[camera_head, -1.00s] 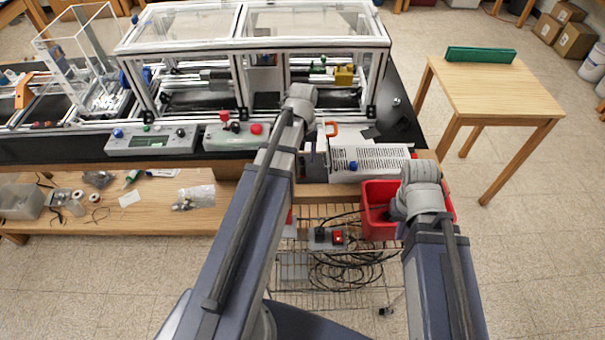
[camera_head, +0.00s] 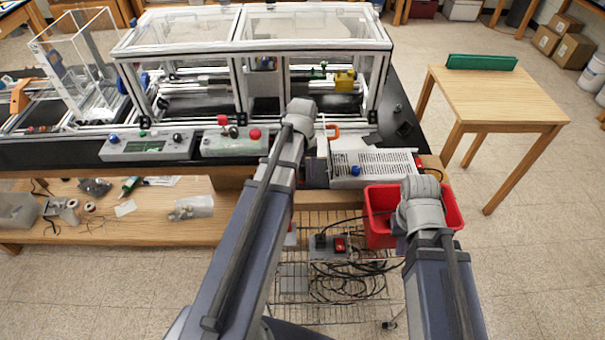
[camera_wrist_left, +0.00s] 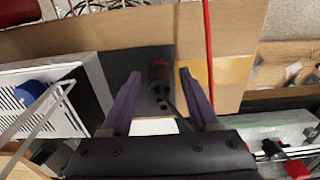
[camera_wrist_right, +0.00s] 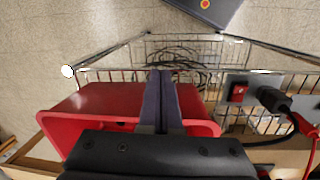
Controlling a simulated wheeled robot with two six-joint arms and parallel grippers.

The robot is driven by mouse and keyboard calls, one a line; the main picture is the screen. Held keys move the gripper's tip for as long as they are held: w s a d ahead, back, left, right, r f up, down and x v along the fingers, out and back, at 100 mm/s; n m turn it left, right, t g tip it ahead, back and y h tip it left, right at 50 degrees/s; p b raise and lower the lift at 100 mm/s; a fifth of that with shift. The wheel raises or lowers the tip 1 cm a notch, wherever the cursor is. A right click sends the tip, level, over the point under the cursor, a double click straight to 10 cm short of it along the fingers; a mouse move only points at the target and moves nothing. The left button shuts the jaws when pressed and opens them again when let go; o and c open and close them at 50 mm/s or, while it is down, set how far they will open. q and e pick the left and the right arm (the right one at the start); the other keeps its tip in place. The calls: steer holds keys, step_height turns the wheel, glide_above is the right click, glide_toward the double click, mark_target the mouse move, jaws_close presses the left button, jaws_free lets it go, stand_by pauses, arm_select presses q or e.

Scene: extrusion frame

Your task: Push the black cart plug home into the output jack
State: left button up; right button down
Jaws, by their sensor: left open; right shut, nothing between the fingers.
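A black plug with a cord (camera_wrist_right: 275,98) is at the right of the right wrist view, against a grey box with a red switch (camera_wrist_right: 238,95) on the wire cart; I cannot tell how deep it sits. The plug also shows in the head view (camera_head: 320,241). My right gripper (camera_wrist_right: 160,72) is shut and empty above the red bin, left of the plug. My left gripper (camera_wrist_left: 158,73) is open above the dark bench edge. A dark cylindrical piece (camera_wrist_left: 158,78) lies between its fingers, not gripped; I cannot tell whether it is the output jack. Both fingertips are hidden in the head view.
The red bin (camera_head: 379,228) hangs at the cart's side, partly behind my right arm. Coiled black cables (camera_head: 345,288) lie in the wire cart. A white perforated box (camera_head: 375,168) stands on the bench. A red line (camera_wrist_left: 208,50) runs beside my left gripper.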

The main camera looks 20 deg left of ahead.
mark_target(303, 169)
stand_by(0.4)
arm_select(q)
jaws_close()
stand_by(0.4)
steer(key=shift+r, duration=0.15)
stand_by(0.9)
steer(key=shift+r+p, duration=2.9)
steer(key=shift+p, duration=0.15)
steer(key=shift+w, duration=0.1)
steer(key=w+a+r+p, duration=0.1)
steer(key=w+a, duration=0.1)
steer(key=w, duration=0.3)
steer(key=shift+w+a, duration=0.2)
steer(key=shift+a, duration=0.15)
